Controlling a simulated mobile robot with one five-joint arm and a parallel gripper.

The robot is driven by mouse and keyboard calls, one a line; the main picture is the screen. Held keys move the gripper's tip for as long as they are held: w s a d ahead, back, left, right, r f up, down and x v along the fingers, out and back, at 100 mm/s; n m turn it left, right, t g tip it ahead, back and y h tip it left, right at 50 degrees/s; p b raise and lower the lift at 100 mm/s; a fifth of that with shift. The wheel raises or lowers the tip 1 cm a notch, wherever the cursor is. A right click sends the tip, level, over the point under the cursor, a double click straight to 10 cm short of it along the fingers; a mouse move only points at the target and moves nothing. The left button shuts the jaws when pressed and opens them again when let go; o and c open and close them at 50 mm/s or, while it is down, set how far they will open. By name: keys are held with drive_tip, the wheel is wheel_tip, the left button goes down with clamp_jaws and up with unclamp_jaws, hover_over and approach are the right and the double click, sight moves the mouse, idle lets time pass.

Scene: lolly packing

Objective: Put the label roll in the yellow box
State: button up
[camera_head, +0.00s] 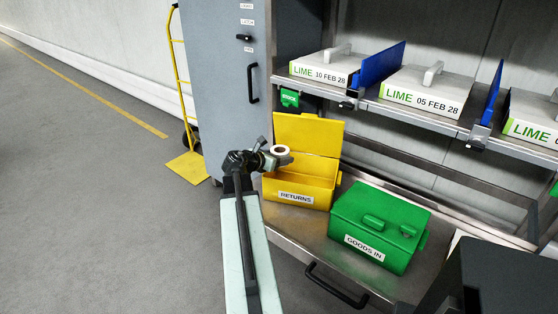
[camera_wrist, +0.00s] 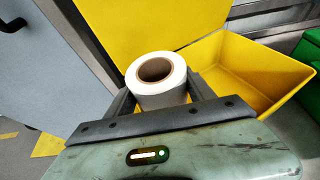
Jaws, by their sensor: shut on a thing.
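The label roll (camera_wrist: 158,82) is white with a brown core, and my gripper (camera_wrist: 160,98) is shut on it, with a finger on each side. In the head view the roll (camera_head: 281,150) is at the end of my arm, in front of the yellow box's raised lid. The yellow box (camera_head: 305,199), marked RETURNS, stands open on the lower shelf. In the head view my gripper (camera_head: 272,156) overlaps the box's upper left part. In the wrist view the box's opening (camera_wrist: 245,68) lies to the right of the roll. Much of its inside is hidden in the head view.
A closed green box (camera_head: 380,226) marked GOODS IN stands right of the yellow box. An upper shelf (camera_head: 420,112) holds LIME boxes and blue dividers. A grey cabinet (camera_head: 222,100) and a yellow trolley (camera_head: 187,165) are to the left. The floor at left is clear.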

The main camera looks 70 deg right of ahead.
drive_tip(key=shift+f+b, duration=0.55)
drive_tip(key=shift+b, duration=0.05)
drive_tip(key=o, duration=1.5)
drive_tip(key=shift+r, duration=0.15)
drive_tip(key=p+v, duration=0.2)
drive_tip(key=v, duration=0.1)
drive_tip(key=p+v, duration=0.1)
drive_tip(key=v, duration=0.3)
drive_tip(key=r+p+v, duration=0.1)
drive_tip(key=p+v, duration=0.1)
drive_tip(key=v, duration=0.2)
drive_tip(key=shift+p, duration=0.3)
drive_tip(key=shift+w+a+r, duration=0.1)
drive_tip(key=shift+w+a, duration=0.15)
drive_tip(key=shift+a, duration=0.15)
